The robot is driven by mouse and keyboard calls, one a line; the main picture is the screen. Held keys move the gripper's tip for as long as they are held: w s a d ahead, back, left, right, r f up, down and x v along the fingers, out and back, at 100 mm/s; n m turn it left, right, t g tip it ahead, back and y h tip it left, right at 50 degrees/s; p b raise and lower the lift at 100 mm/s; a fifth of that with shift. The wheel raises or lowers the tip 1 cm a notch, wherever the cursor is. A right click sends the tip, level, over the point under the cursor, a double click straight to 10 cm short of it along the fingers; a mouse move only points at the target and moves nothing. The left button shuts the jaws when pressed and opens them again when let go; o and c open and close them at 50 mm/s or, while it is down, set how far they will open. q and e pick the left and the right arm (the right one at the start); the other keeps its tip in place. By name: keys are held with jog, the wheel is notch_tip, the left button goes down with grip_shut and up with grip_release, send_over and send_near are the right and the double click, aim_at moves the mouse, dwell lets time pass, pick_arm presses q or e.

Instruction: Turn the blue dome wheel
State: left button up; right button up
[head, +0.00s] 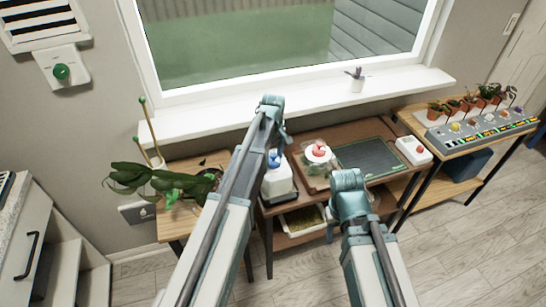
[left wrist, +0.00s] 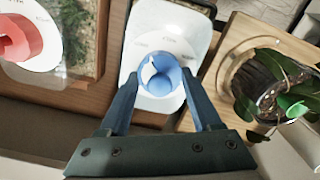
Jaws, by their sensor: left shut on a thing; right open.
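The blue dome wheel (left wrist: 160,74) sits on top of a white box-like unit (left wrist: 140,55) with faint markings round it. In the left wrist view my left gripper (left wrist: 160,80) has one finger on each side of the wheel and is shut on it. In the head view the blue wheel (head: 274,158) and its white unit (head: 279,182) stand on the wooden table, and my left arm partly covers that area. My right gripper (head: 349,196) is over the front of the table, apart from the wheel. It is open; its fingertips hardly show.
A clear tank with a red knob (head: 318,150) stands close right of the white unit. A dark green mat (head: 368,157) and a white box with a red button (head: 414,150) lie further right.

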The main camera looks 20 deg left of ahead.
pick_arm(q)
jog(key=m, duration=0.4)
jog(key=shift+m, duration=0.3)
jog(key=m, duration=0.4)
jog(key=shift+m, duration=0.3)
jog(key=m, duration=0.4)
jog(key=shift+d, duration=0.1)
jog(key=shift+m, duration=2)
jog(key=o, duration=1.4)
jog(key=shift+r, duration=0.1)
